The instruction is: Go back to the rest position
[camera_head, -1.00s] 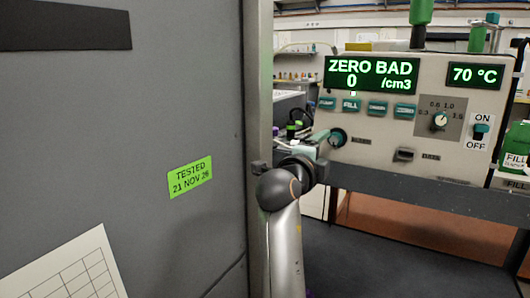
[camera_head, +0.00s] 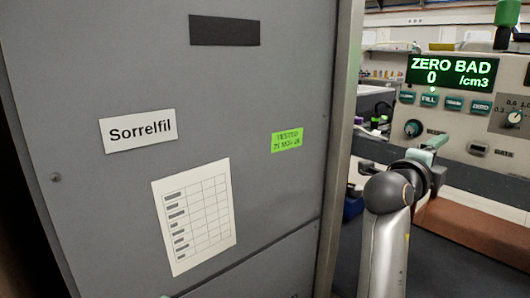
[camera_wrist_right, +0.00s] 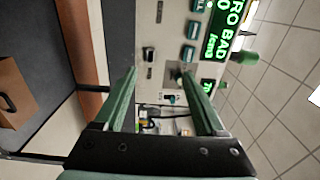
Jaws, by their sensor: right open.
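My right gripper (camera_head: 434,144) shows in the head view at the right, its green finger in front of the lower part of the instrument panel. In the right wrist view its two green fingers (camera_wrist_right: 159,82) are spread wide with nothing between them. The particle classifier (camera_head: 465,142) is a beige panel with a green-lit display (camera_head: 452,71) reading "ZERO BAD 0 /cm3". It also shows in the right wrist view (camera_wrist_right: 172,50), turned sideways, beyond the fingers. I cannot tell the exact gap between fingers and panel. My left gripper is in neither view.
A large grey cabinet (camera_head: 80,75) with a "Sorrelfil" label (camera_head: 138,130) and a green "TESTED" sticker (camera_head: 287,140) fills the left, its edge close to my right arm. Dark floor (camera_head: 443,265) lies below the bench. A brown box (camera_wrist_right: 14,92) shows in the right wrist view.

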